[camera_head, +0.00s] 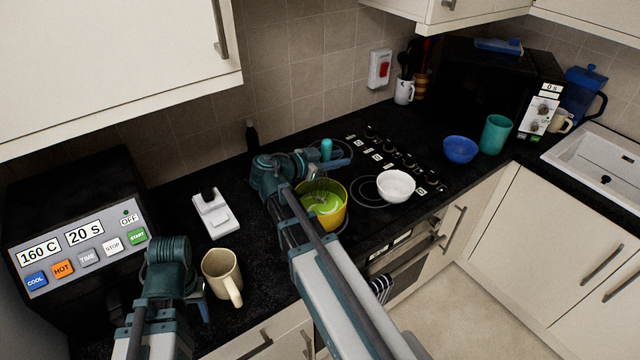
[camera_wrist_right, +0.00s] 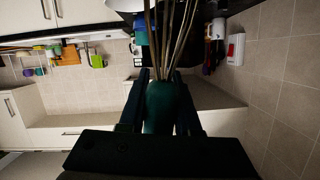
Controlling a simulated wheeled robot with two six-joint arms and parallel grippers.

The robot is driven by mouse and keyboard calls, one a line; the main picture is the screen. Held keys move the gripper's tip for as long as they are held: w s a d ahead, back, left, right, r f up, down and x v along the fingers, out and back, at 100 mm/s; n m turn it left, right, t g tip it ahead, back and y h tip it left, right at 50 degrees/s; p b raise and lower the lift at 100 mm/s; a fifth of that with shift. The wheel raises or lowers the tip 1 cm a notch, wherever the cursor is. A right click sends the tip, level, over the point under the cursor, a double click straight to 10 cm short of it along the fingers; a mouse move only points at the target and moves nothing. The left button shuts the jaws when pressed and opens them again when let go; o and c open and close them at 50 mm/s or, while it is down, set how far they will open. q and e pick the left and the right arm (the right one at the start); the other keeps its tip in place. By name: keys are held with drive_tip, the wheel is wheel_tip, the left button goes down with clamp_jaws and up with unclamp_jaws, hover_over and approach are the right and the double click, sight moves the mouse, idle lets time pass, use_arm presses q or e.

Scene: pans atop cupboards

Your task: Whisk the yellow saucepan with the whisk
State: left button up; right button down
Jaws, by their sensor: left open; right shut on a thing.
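The yellow saucepan (camera_head: 338,216) stands on the black hob in the head view, with green contents inside. My right arm passes in front of its left side. My right gripper (camera_head: 333,160) is above and behind the saucepan, shut on the teal handle of the whisk (camera_head: 326,148). In the right wrist view, the handle (camera_wrist_right: 165,108) sits between the fingers and its wires run up out of the picture. In the head view, thin wires seem to reach into the saucepan; their ends are unclear. My left gripper (camera_head: 199,300) is open and empty, beside the beige mug.
The beige mug (camera_head: 222,274) stands near the counter's front edge. A white bowl (camera_head: 396,186) sits right of the saucepan. A white device (camera_head: 213,213) and a black oven (camera_head: 80,225) are to the left. A blue bowl (camera_head: 459,149) and teal cup (camera_head: 495,134) stand farther right.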

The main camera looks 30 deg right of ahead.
use_arm(q)
drive_tip(key=shift+r+p, duration=2.1)
drive_tip(key=shift+r, duration=0.25)
wheel_tip(320, 180, up, 5)
drive_tip(key=p, duration=0.5)
wheel_tip(320, 180, down, 7)
drive_tip(key=b, duration=0.7)
drive_tip(key=shift+r, duration=0.1)
